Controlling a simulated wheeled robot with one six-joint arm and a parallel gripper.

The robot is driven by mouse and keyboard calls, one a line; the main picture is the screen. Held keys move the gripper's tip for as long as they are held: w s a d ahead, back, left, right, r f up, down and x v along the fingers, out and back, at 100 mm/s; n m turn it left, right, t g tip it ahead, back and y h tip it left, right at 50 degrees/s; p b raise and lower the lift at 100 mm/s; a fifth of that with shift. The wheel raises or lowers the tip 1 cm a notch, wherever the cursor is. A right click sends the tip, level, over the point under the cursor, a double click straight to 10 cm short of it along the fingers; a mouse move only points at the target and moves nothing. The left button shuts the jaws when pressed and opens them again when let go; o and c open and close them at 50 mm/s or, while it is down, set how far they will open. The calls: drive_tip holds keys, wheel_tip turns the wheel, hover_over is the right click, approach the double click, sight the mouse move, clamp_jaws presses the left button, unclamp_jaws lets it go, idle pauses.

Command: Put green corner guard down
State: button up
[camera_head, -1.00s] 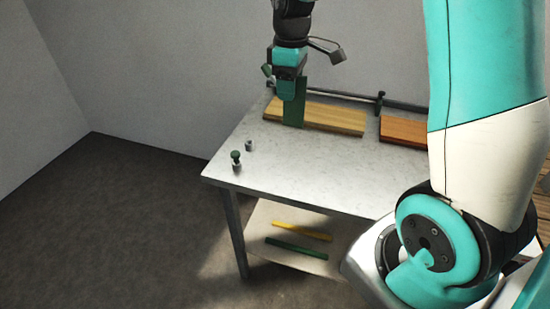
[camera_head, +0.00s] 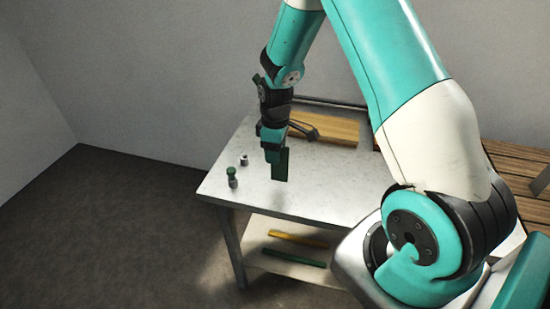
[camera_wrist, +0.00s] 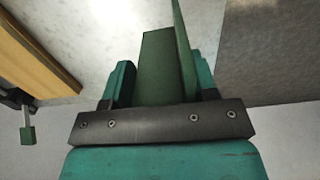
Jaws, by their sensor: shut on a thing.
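The green corner guard (camera_head: 281,165) is a dark green angled piece with two flat faces. It is held upright in my gripper (camera_head: 272,150), above the grey-white table (camera_head: 330,185). The head view does not show clearly whether its lower end touches the tabletop. In the wrist view the guard (camera_wrist: 157,70) sits between the two teal fingers of my gripper (camera_wrist: 160,85), with one face edge-on toward the right.
A light wooden board (camera_head: 330,127) lies at the table's back; the wrist view shows it at left (camera_wrist: 35,55). A green-topped peg (camera_head: 232,176) and a small grey peg (camera_head: 244,159) stand near the left edge. A yellow strip (camera_head: 298,239) and a green strip (camera_head: 293,258) lie on the lower shelf.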

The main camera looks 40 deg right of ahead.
sight(280, 172)
drive_tip(key=shift+f+p, duration=0.35)
drive_tip(key=shift+f, duration=1.55)
drive_tip(key=shift+f, duration=0.1)
drive_tip(key=shift+f, duration=0.15)
drive_tip(key=o, duration=0.9)
drive_tip(key=shift+r, duration=0.2)
